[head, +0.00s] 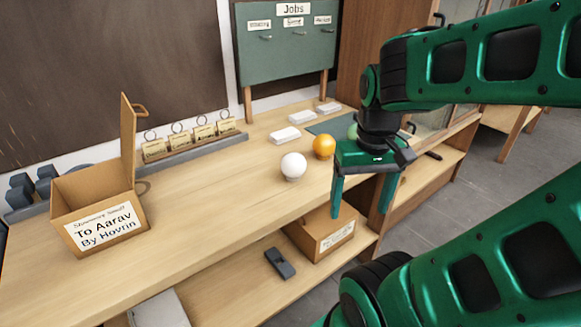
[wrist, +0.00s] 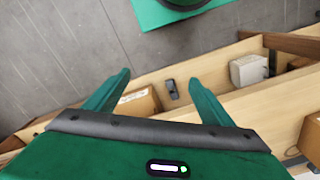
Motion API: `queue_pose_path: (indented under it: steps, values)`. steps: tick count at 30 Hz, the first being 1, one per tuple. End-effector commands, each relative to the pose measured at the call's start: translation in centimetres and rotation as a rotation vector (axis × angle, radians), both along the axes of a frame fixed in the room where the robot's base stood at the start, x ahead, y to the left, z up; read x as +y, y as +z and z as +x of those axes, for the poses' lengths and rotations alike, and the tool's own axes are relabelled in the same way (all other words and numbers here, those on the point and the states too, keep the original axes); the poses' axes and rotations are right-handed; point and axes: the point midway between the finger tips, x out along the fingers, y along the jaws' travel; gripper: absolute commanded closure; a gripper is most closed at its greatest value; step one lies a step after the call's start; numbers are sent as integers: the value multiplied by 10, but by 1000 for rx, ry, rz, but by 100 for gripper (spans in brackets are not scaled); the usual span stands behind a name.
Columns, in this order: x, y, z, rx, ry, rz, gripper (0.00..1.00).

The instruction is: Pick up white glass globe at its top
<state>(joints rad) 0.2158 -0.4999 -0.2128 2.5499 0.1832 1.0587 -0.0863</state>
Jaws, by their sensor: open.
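The white glass globe (head: 293,166) stands on the wooden bench top in the head view, left of my gripper (head: 360,208). My gripper is open and empty, its two green fingers pointing down beyond the bench's front edge, apart from the globe. In the wrist view the open fingers (wrist: 159,80) show with nothing between them that they touch. The white globe does not show in the wrist view.
An orange globe (head: 324,146) stands close behind the white one; a green globe (head: 353,131) is partly hidden by my gripper. An open cardboard box (head: 107,206) stands at left. The bench top (head: 215,195) between is clear. A lower shelf holds a carton (head: 322,236).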

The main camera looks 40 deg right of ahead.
Motion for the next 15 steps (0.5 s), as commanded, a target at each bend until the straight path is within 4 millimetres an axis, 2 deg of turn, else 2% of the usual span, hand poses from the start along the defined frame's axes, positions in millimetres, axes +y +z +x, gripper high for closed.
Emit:
queue_pose_path:
  steps: [5,15]
  values:
    - [-11,17,51,-25,325,-29,19]
    - [-22,48,186,-75,1218,-134,19]
